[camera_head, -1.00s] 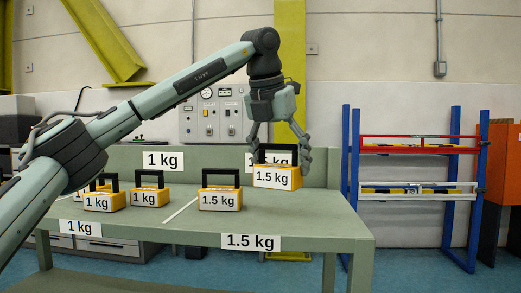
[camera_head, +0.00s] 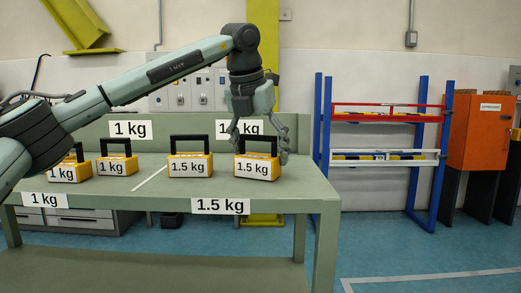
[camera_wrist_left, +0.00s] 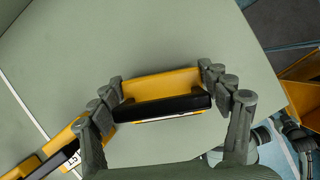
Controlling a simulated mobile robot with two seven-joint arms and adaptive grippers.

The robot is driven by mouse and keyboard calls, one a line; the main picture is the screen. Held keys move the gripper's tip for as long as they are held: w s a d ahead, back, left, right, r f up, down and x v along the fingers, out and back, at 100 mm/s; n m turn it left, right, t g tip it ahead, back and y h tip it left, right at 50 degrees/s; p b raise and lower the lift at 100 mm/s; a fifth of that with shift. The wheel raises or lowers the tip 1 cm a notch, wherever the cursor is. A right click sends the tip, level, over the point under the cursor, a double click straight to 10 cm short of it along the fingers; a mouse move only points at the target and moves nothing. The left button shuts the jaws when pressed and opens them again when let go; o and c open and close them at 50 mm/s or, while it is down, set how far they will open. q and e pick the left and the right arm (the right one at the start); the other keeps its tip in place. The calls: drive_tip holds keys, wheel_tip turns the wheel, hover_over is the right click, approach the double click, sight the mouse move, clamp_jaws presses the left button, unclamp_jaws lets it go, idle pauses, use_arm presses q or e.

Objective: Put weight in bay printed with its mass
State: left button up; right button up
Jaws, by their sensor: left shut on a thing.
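My left gripper (camera_head: 260,145) is shut on a yellow weight (camera_head: 257,168) with a black handle, printed 1.5 kg. The weight is upright at the benchtop's right end, at or just above the surface; contact is unclear. In the left wrist view, the fingers (camera_wrist_left: 178,95) of my left gripper clasp the ends of the held weight (camera_wrist_left: 160,84). Another 1.5 kg weight (camera_head: 191,167) stands just left of it. Two 1 kg weights (camera_head: 117,168) (camera_head: 68,173) stand left of a white dividing line (camera_head: 150,179).
The green bench (camera_head: 285,185) has a 1 kg label (camera_head: 45,199) at front left and a 1.5 kg label (camera_head: 220,206) at front right. The back panel repeats 1 kg (camera_head: 130,129); its right label is partly hidden. A blue rack (camera_head: 419,150) stands right.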

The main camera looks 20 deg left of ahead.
use_arm(q)
drive_tip(key=o, duration=1.9)
use_arm(e)
drive_tip(key=shift+s, duration=0.2)
use_arm(q)
drive_tip(key=shift+r, duration=0.15)
drive_tip(key=v, duration=1.2)
drive_tip(key=shift+s, duration=0.1)
use_arm(e)
drive_tip(key=shift+x, duration=0.8)
drive_tip(key=shift+w, duration=0.1)
